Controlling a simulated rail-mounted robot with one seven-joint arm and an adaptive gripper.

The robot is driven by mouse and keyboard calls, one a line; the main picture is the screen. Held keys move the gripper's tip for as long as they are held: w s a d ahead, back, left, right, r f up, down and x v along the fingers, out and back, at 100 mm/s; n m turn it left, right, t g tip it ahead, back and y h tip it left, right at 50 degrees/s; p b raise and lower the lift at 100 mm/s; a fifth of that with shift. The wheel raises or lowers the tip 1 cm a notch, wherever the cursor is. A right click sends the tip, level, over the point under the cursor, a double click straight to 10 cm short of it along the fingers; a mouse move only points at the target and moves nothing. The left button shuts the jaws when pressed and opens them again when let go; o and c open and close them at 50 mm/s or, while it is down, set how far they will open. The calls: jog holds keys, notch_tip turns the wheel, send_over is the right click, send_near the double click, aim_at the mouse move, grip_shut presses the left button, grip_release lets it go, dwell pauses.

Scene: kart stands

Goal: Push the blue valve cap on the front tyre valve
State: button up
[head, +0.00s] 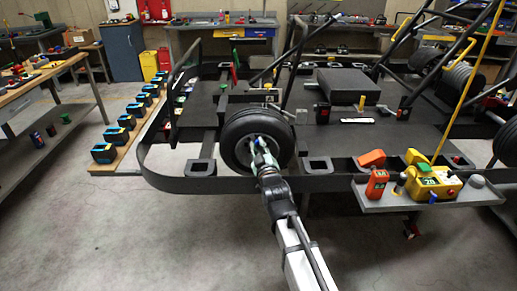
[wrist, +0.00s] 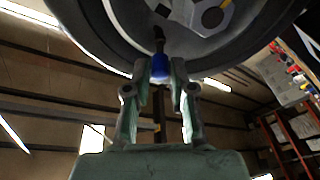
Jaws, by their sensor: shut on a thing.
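The front tyre (head: 236,124) is black with a pale hub, on the near side of the kart in the head view. In the wrist view the tyre (wrist: 95,35) fills the top, with its dark valve stem (wrist: 158,38) pointing down from the rim. The blue valve cap (wrist: 160,67) is between my fingertips, in line with the stem's end. The two look touching, but I cannot tell how far the cap sits on the stem. My gripper (wrist: 160,80) is shut on the cap. In the head view my gripper (head: 261,156) is in front of the hub and mostly hides the cap.
The kart frame's dark side rail (head: 200,185) runs close around the tyre. A grey side shelf (head: 400,202) at right carries a yellow device (head: 432,180) and an orange box (head: 376,184). A workbench (head: 50,80) stands at left. The near floor is clear.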

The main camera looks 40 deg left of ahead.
jog(key=shift+w+a+f, duration=0.15)
jog(key=shift+w+a, duration=0.15)
jog(key=shift+w, duration=0.1)
jog(key=o, duration=0.8)
jog(key=shift+s+d, duration=0.1)
jog(key=v, duration=1.1)
jog(key=shift+s+d, duration=0.25)
jog(key=shift+d, duration=0.05)
jog(key=shift+f, duration=0.1)
